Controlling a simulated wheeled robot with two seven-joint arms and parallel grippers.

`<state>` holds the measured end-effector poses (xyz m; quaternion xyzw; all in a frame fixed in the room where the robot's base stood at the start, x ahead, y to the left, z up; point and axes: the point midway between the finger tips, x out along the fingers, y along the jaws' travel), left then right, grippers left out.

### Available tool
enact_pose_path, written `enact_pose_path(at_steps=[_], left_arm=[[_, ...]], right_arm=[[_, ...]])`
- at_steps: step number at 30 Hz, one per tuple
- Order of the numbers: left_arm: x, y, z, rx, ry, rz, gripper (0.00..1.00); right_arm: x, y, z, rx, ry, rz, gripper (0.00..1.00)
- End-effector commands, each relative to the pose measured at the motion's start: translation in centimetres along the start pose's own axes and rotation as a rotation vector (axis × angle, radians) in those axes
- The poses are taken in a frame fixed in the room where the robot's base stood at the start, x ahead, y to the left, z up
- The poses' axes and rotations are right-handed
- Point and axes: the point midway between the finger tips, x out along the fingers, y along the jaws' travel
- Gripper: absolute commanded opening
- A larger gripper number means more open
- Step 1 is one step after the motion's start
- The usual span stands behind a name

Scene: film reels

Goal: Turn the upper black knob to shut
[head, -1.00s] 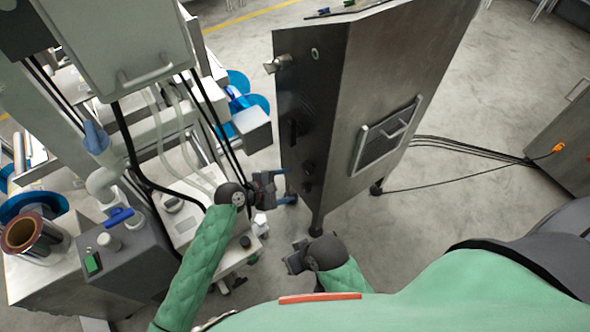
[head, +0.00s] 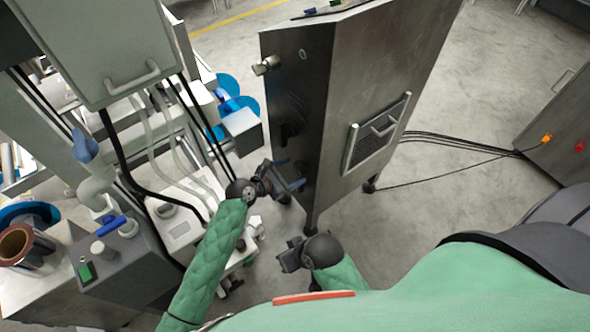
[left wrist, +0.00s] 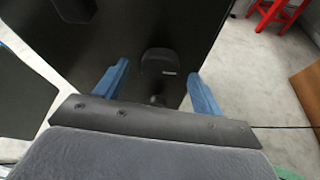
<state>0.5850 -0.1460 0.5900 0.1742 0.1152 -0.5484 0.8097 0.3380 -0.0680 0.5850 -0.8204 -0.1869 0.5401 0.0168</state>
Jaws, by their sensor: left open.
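My left gripper (head: 289,174) is open at the dark narrow face of the tall metal cabinet (head: 298,95). In the left wrist view its two blue fingers (left wrist: 157,88) stand apart with a black knob (left wrist: 158,62) between them, beyond the tips; a small light mark shows on it. I see no finger touching it. A smaller dark part (left wrist: 157,100) shows just below it. A black handle-like part (head: 287,130) sits higher on the same face in the head view. Which knob is the upper one is unclear. My right gripper (head: 290,257) is low at centre; its fingers are unclear.
A metal latch (head: 267,65) sticks out near the cabinet's top. To the left stands a machine with hoses, a grey box (head: 105,260) and a film reel (head: 20,246). Cables (head: 450,150) run over the floor at right. A red stool (left wrist: 278,12) shows in the wrist view.

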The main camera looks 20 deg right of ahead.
Motion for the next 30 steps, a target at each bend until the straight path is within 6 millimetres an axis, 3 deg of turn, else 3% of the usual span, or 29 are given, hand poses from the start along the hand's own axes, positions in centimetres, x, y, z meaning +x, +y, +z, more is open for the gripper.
enact_pose_path(at_steps=[6, 15, 16, 23, 30], left_arm=[[1.8, 0.0, 0.0, 0.001, 0.001, 0.0, 0.68], [2.0, 0.0, 0.0, 0.001, 0.001, 0.0, 0.68], [2.0, 0.0, 0.0, 0.001, 0.001, 0.0, 0.66], [2.0, 0.0, -0.1, 0.001, 0.001, 0.0, 0.24], [2.0, 0.0, 0.0, 0.015, 0.001, 0.007, 0.24]], right_arm=[[-0.2, -0.1, 0.0, 0.0, -0.003, 0.0, 0.0], [-0.2, -0.1, 0.1, 0.0, -0.005, -0.001, 0.0], [-0.2, -0.1, 0.1, 0.0, -0.005, -0.001, 0.0], [-0.2, -0.1, 0.1, 0.0, -0.004, -0.001, 0.0], [-0.5, -0.1, 0.0, 0.0, -0.01, -0.001, 0.0]])
